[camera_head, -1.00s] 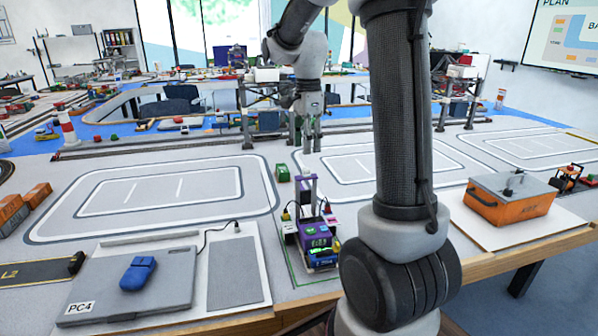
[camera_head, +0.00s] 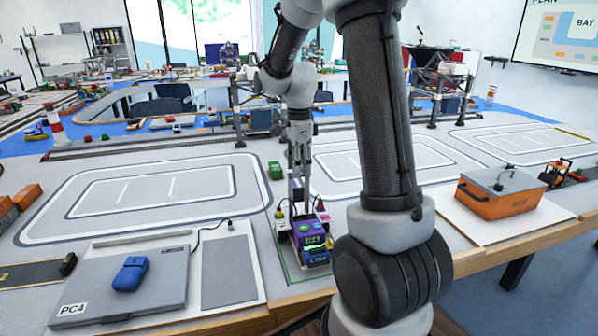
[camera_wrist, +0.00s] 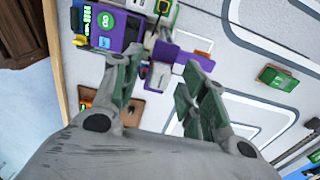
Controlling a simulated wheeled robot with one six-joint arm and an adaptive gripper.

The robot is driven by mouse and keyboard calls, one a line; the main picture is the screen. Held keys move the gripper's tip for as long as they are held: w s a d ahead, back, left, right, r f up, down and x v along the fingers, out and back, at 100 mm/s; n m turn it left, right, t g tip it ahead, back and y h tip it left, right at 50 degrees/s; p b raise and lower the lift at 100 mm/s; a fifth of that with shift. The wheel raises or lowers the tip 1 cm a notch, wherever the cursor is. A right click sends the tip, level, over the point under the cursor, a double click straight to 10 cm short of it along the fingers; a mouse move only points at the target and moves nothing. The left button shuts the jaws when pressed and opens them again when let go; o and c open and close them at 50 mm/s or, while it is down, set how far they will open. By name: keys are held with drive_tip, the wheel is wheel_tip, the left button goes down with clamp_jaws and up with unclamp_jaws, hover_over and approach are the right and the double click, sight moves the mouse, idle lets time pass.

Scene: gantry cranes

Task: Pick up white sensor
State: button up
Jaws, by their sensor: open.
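In the wrist view a small white block (camera_wrist: 159,76), which looks like the white sensor, sits against the purple device (camera_wrist: 163,50) between my fingers. My gripper (camera_wrist: 160,88) is open, with one green-padded finger on each side of the block and a gap visible. In the head view my gripper (camera_head: 297,205) points down at the back of the purple device (camera_head: 312,230), which stands near the table's front edge. The white block cannot be made out in the head view. Whether the fingertips touch anything is unclear.
A grey laptop-like panel (camera_head: 95,285) with a blue mouse (camera_head: 130,273) lies left of the device. An orange case (camera_head: 490,200) stands to the right. A small green block (camera_head: 275,171) lies behind the device. White track loops cover the table behind.

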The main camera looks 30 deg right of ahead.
clamp_jaws()
drive_tip(key=shift+r, duration=0.15)
wheel_tip(320, 180, up, 10)
idle(0.5)
